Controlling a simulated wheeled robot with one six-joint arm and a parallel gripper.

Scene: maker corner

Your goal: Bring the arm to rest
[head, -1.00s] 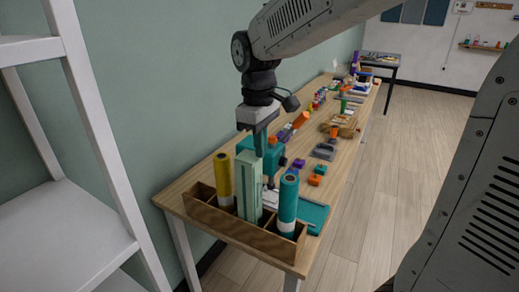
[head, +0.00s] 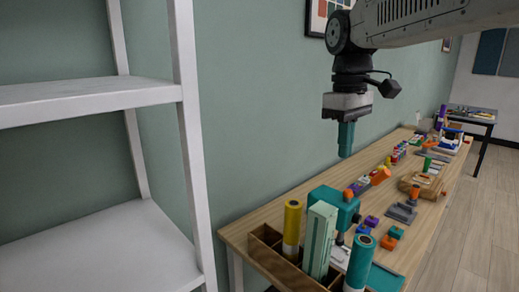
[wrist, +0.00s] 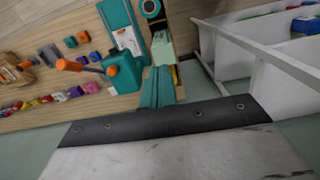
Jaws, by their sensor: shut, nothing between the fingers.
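My gripper (head: 346,140) is raised in the air above the workbench (head: 245,225), pointing down, with its teal fingers shut and empty. Below it stand a wooden organiser (head: 262,250) with a yellow roll (head: 292,225), a pale green box (head: 318,240) and a teal roll (head: 360,262). In the wrist view the shut fingers (wrist: 158,75) appear in front of the bench, close in the picture to the pale green box (wrist: 162,48). They touch nothing that I can see.
A white shelf unit (head: 185,130) stands at the left. A teal tool with an orange knob (head: 337,203) and several small coloured items lie along the bench. A green wall (head: 260,100) runs behind. The floor (head: 480,235) at the right is clear.

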